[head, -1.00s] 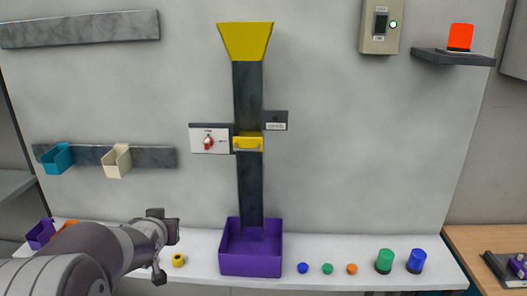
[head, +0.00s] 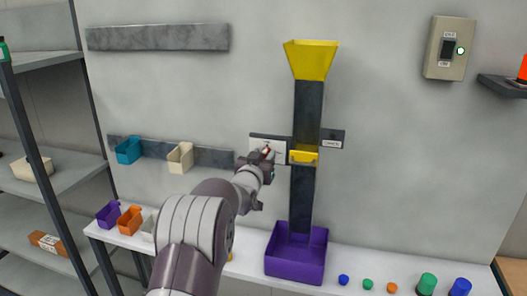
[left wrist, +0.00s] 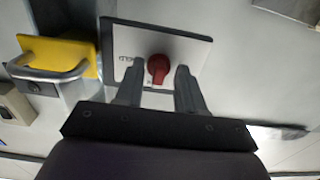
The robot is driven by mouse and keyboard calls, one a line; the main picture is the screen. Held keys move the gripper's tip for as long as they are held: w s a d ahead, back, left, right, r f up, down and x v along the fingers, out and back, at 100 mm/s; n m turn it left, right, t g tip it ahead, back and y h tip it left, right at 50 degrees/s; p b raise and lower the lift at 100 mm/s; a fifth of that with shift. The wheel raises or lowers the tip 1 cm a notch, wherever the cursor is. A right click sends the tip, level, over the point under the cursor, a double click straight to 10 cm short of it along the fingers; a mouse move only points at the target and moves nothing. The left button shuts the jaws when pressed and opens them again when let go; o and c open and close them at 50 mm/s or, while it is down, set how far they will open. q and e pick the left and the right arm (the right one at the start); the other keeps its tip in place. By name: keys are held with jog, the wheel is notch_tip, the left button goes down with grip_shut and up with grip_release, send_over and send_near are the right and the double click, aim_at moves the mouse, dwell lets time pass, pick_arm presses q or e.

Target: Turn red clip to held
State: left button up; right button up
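The red clip (left wrist: 158,68) is a small red knob on a white panel (left wrist: 127,42) with a dark surround on the wall. In the head view the white panel (head: 281,147) is partly hidden behind my left gripper (head: 265,158), with a bit of the red clip (head: 267,150) showing. In the left wrist view my left gripper (left wrist: 158,76) is open, with one finger on each side of the red clip. Whether the fingers touch it I cannot tell. My right gripper is not in view.
A yellow handled piece (head: 303,157) sits on the dark chute (head: 301,205) just right of the panel. A yellow funnel (head: 311,61) tops the chute and a purple bin (head: 272,265) stands below. Wall bins hang left. Small coloured pieces stand on the white table at right.

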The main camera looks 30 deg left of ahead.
pick_arm(q)
jog(key=shift+s+r, duration=0.1)
jog(key=shift+d, duration=0.15)
grip_shut()
jog(key=shift+m+b, duration=0.3)
jog(key=shift+b, duration=0.4)
jog(key=m+b, duration=0.2)
jog(key=b, duration=0.1)
jog(key=m+b, duration=0.5)
jog(key=b, duration=0.2)
jog(key=shift+f, duration=0.3)
jog(key=m+b, duration=0.2)
jog(key=m, duration=0.1)
jog(key=shift+d, duration=0.1)
jog(key=m+b, duration=0.1)
jog(key=m, duration=0.1)
jog(key=shift+m, duration=0.4)
jog(key=shift+r+m+b, duration=0.15)
jog(key=shift+m+b, duration=0.95)
jog(key=shift+m, duration=1.1)
jog(key=shift+r+m, duration=0.1)
jog(key=shift+m, duration=0.2)
